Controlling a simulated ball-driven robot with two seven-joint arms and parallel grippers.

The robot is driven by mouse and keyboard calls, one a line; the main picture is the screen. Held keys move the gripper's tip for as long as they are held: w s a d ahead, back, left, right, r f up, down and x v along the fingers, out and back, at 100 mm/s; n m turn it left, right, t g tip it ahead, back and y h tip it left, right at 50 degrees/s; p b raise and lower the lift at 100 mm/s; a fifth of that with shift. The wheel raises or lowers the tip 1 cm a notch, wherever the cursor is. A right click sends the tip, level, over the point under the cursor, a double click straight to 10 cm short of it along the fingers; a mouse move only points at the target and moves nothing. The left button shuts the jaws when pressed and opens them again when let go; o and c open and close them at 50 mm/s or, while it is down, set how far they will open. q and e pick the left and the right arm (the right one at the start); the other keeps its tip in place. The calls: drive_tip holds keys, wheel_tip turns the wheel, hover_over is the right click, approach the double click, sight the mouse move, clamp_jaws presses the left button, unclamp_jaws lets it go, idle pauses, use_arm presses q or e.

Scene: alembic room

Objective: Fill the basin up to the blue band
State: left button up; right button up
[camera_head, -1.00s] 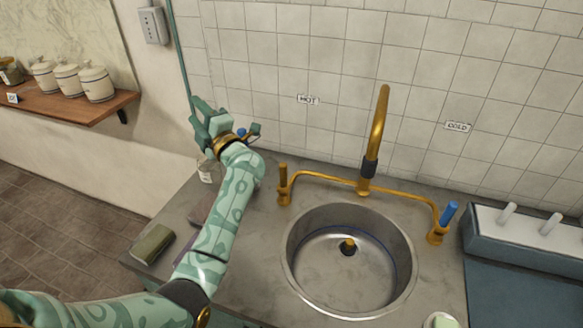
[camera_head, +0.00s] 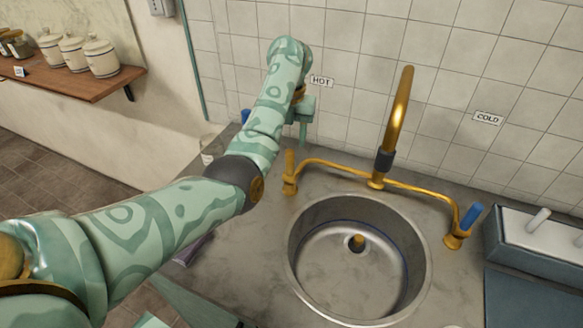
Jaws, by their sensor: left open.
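The round steel basin (camera_head: 417,283) is sunk in the grey counter, with a thin blue band inside its wall. A brass plug or drain fitting (camera_head: 357,242) shows at its bottom; I cannot tell if it is seated. The brass faucet (camera_head: 398,110) curves up behind the basin. No water shows. My left gripper (camera_head: 303,124) is above and behind the hot handle, by the wall, open, its fingers partly hidden by my arm. My right gripper is out of view.
A tiled wall (camera_head: 350,45) with HOT (camera_head: 320,81) and COLD (camera_head: 487,118) labels rises behind. A glass jar (camera_head: 210,150) stands left of my arm. A drying rack (camera_head: 520,255) is at the right. A shelf (camera_head: 80,85) with jars is at the left.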

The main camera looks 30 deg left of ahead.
sight(289, 162)
use_arm(q)
wheel_tip(289, 162, down, 9)
drive_tip(key=b, duration=0.3)
drive_tip(key=shift+f+b, duration=0.1)
drive_tip(key=shift+b, duration=0.25)
drive_tip(key=shift+a, duration=0.1)
clamp_jaws()
